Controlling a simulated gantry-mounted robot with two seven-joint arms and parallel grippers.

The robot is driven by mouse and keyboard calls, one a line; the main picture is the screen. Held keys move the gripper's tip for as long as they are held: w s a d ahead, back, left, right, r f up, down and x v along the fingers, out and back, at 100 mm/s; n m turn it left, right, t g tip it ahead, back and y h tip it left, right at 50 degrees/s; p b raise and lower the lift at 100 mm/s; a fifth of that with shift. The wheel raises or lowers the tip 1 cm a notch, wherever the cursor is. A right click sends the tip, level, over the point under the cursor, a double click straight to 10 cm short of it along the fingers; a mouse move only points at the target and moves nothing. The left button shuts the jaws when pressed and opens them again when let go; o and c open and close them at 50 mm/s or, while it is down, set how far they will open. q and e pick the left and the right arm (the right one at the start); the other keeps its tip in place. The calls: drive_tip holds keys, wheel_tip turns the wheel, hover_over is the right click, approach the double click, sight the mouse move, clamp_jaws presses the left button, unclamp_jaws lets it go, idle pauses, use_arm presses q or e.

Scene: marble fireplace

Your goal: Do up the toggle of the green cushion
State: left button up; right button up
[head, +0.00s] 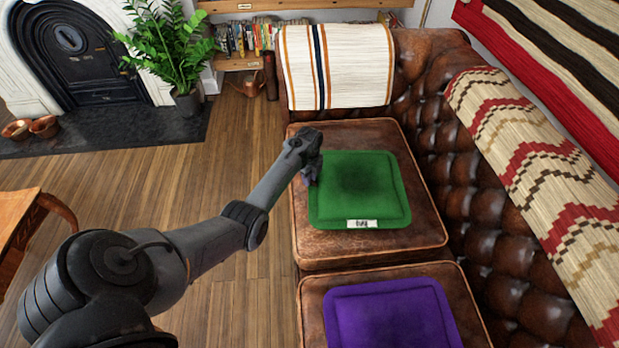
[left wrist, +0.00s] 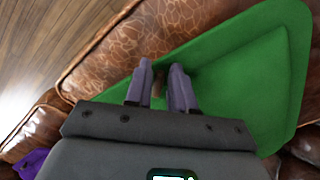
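The green cushion (head: 360,188) lies flat on the far brown leather seat, with a small white label (head: 361,224) on its near edge. My left gripper (head: 312,177) is at the cushion's left edge, pointing down. In the left wrist view, its two purple-grey fingers (left wrist: 161,72) are close together over the edge of the green cushion (left wrist: 235,75), with a narrow gap between them. A small brown thing (left wrist: 158,88) shows in that gap; it may be the toggle. I cannot tell whether the fingers press on it. My right gripper is not in view.
A purple cushion (head: 392,316) lies on the nearer seat (head: 312,300). The tufted sofa back (head: 480,210) rises at the right, with a patterned blanket (head: 540,180) over it. A striped throw (head: 338,65) covers the far arm. The wooden floor (head: 200,185) at the left is open.

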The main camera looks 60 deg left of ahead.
use_arm(q)
clamp_jaws()
drive_tip(key=shift+s+r+n+p, duration=0.15)
drive_tip(key=shift+n+p, duration=0.25)
drive_tip(key=shift+p, duration=0.4)
drive_tip(key=n+p, duration=0.2)
drive_tip(key=p, duration=0.1)
drive_tip(key=shift+s+d+r+n, duration=0.1)
drive_tip(key=shift+s+r+n, duration=0.05)
drive_tip(key=shift+n, duration=0.25)
drive_tip(key=shift+s+d+n+p, duration=0.1)
drive_tip(key=shift+d+n+p, duration=0.05)
drive_tip(key=shift+n+p, duration=1)
drive_tip(key=shift+s+d+f+n+p, duration=0.15)
drive_tip(key=shift+n+p, duration=0.1)
drive_tip(key=shift+n, duration=0.4)
drive_tip(key=shift+w+a+f+n+p, duration=0.1)
drive_tip(key=shift+n+p, duration=0.1)
drive_tip(key=shift+n, duration=0.4)
drive_tip(key=shift+d, duration=0.1)
unclamp_jaws()
